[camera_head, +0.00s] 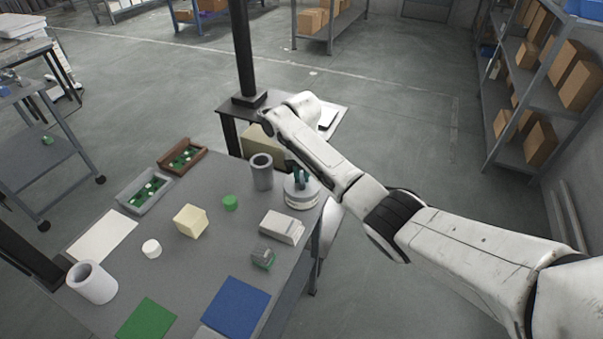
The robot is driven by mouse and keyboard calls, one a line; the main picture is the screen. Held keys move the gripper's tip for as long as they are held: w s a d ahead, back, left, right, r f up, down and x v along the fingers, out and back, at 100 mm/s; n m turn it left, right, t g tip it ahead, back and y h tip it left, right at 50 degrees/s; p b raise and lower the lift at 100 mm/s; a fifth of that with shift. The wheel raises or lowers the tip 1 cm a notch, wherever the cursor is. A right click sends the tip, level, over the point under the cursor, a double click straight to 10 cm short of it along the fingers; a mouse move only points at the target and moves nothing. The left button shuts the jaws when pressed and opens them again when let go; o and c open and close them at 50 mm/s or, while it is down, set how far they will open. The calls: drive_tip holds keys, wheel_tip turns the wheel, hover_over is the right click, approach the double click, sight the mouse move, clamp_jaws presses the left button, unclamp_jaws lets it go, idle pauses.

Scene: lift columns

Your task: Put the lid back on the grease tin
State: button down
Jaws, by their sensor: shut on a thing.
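A round, pale grey tin (302,199) stands near the right edge of the grey table, and I take it for the grease tin. My gripper (300,182) points down from the wrist directly over it, with its dark fingers at the top of the tin. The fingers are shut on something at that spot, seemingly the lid. The lid is small and partly hidden by the fingers. I cannot tell whether it touches the tin or is just above it.
A grey cup (262,173) stands close left of my gripper. A white box (283,227) lies in front of the tin. A green cylinder (230,202), a cream block (190,221) and a white cup (92,283) stand further left. A black post (244,60) rises behind.

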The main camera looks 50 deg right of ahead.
idle(0.4)
drive_tip(key=c, duration=0.5)
unclamp_jaws()
drive_tip(key=shift+r+p, duration=3.15)
drive_tip(key=shift+r, duration=0.35)
clamp_jaws()
drive_tip(key=shift+f+b, duration=1.7)
drive_tip(key=shift+f, duration=0.8)
